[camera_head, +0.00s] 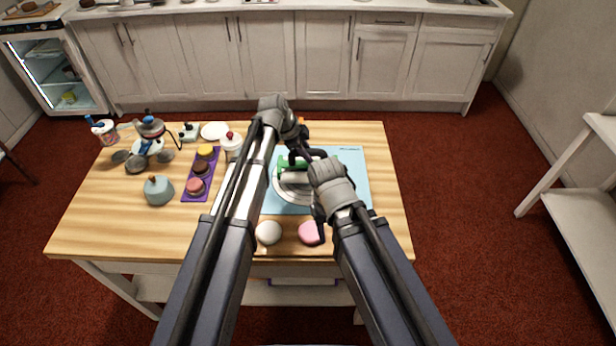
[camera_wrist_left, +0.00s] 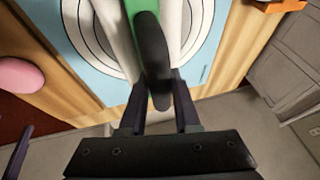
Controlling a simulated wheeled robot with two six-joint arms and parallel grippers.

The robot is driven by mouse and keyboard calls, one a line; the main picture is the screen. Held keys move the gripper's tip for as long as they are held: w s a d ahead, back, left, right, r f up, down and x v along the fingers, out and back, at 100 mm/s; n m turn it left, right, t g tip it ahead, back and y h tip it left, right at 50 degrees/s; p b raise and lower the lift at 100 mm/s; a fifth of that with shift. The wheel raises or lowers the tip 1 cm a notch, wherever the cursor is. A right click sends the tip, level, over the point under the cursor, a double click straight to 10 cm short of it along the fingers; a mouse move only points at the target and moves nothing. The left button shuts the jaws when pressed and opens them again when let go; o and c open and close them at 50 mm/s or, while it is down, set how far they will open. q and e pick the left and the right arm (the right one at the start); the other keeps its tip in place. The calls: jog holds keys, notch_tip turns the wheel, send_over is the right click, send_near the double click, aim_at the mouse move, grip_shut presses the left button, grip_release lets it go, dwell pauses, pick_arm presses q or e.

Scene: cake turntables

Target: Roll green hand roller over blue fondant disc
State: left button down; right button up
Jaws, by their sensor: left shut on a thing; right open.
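The green hand roller (camera_head: 284,161) is over the light blue mat (camera_head: 355,165), with a green frame and a white cylinder. In the left wrist view the roller's green frame (camera_wrist_left: 140,8) and dark handle (camera_wrist_left: 153,60) show over the mat's white and grey rings. My left gripper (camera_wrist_left: 160,105) is shut on the dark handle; it also shows in the head view (camera_head: 303,153). My right gripper (camera_head: 318,211) is open and empty, low near the mat's front. I cannot make out a separate blue fondant disc; the roller and arms cover part of the rings.
A white ball (camera_head: 268,232) and a pink piece (camera_head: 310,233) lie at the table's front edge. A purple tray (camera_head: 187,197) with round cakes, a teal lump (camera_head: 158,191) and a metal stand (camera_head: 150,148) are on the left. The wooden table's right strip is bare.

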pick_arm(q)
jog(key=shift+s, duration=0.45)
jog(key=shift+w+f, duration=0.1)
jog(key=shift+w, duration=0.7)
jog(key=shift+w, duration=0.5)
jog(key=shift+s, duration=0.15)
